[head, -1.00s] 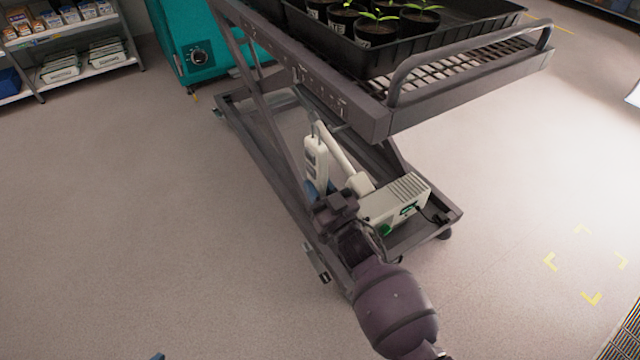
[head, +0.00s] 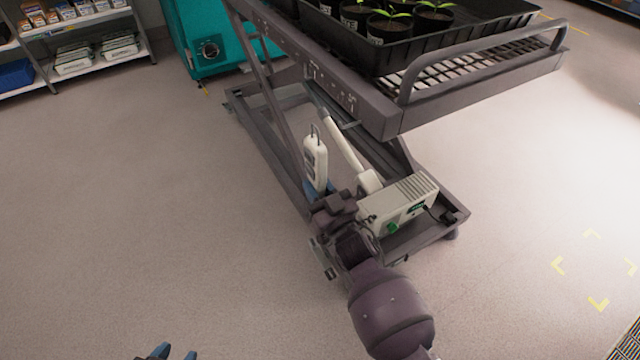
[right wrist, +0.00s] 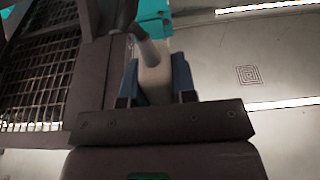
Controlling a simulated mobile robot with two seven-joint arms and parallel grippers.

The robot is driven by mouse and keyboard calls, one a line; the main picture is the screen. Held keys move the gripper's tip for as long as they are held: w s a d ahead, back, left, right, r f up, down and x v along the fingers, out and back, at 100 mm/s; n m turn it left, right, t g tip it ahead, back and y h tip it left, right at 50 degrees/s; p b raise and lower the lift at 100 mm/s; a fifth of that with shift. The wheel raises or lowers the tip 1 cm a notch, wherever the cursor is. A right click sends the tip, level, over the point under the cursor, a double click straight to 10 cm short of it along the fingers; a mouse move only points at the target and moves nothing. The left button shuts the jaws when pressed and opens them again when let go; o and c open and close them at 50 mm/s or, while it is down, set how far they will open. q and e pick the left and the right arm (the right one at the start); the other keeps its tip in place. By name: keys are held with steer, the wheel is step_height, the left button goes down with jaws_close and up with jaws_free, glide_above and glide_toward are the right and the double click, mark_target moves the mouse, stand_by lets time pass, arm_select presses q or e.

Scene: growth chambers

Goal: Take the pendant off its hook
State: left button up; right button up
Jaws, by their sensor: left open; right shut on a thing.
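The pendant (head: 315,165) is a slim white handset with a dark panel and a thin wire loop at its top. It stands nearly upright at the left side of the trolley, below the upper frame. My right gripper (head: 320,190) is shut on its lower part. In the right wrist view the pale pendant (right wrist: 155,80) sits between the blue fingers (right wrist: 155,85). A small grey tab under the trolley's upper rail (head: 346,125), perhaps the hook, shows to the right of the loop with a gap between. My left gripper (head: 176,352) is open and empty at the bottom edge.
The grey trolley (head: 395,118) carries a black tray (head: 455,48) of potted seedlings. A white control box (head: 412,195) and a white slanted tube (head: 343,142) are on its lower part. A teal cabinet (head: 208,50) stands behind. The floor to the left is clear.

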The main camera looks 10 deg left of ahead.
steer(key=shift+s+a, duration=0.65)
steer(key=shift+a, duration=0.25)
steer(key=shift+s+a, duration=0.6)
steer(key=shift+a, duration=0.25)
